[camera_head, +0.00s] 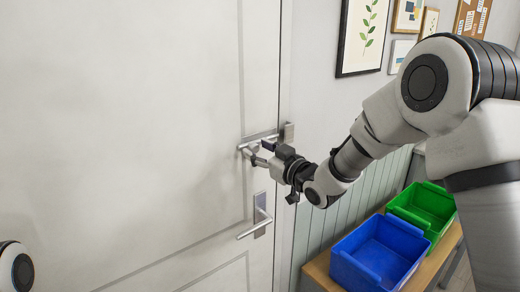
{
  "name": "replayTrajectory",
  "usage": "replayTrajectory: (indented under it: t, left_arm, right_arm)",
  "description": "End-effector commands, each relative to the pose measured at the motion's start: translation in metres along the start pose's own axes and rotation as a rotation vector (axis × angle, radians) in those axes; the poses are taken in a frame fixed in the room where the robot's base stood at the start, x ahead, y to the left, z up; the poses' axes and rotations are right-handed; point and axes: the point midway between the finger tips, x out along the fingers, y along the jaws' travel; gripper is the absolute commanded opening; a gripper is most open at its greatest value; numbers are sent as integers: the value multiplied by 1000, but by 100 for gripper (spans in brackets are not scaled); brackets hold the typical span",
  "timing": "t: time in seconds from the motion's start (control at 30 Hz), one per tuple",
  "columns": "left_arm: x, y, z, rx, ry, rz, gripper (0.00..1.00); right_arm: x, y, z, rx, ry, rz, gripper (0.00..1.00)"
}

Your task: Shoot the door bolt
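A silver door bolt (257,137) is mounted on the white door (130,120), close to the door's right edge. Its squared keeper (288,132) sits on the frame to the right. My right gripper (262,153) reaches in from the right, with its fingertips at the bolt, just below its bar. The fingers cover part of the bolt, so I cannot tell whether they grip its knob or only touch it. How far the bar reaches into the keeper is also unclear. Only a rounded part of my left arm shows at the bottom left; its gripper is out of view.
A silver lever handle (260,218) is on the door below the bolt. A blue bin (350,270) and a green bin (405,215) stand on a wooden bench (318,270) at the lower right. Framed pictures (362,35) hang on the wall right of the door.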

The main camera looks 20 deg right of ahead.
Motion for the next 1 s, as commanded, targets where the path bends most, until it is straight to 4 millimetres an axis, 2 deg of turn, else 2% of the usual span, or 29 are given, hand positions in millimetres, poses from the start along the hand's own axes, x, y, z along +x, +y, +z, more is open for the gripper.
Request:
replayTrajectory:
  t: [0.03,0.13,0.33,0.6,0.87,0.9,0.93,0.97,1.0]
  left_arm:
    - [0,0,0,0,0,0,40]
    - [0,0,0,0,0,0,40]
    - [0,0,0,0,0,0,40]
    - [2,0,0,0,0,0,40]
    - [2,0,0,0,0,0,40]
    - [2,0,0,0,0,0,40]
    - [2,0,0,0,0,0,40]
    - [2,0,0,0,0,0,40]
    - [2,0,0,0,0,0,40]
  right_arm:
    - [0,0,0,0,0,0,35]
    - [0,0,0,0,0,0,0]
    - [0,3,1,1,0,1,0]
    - [0,37,7,1,2,2,0]
    - [0,38,7,-1,1,1,0]
    - [0,38,7,-1,1,1,34]
    - [0,38,7,-1,1,1,45]
    - [0,38,7,-1,1,1,50]
    - [0,38,7,-1,1,1,50]
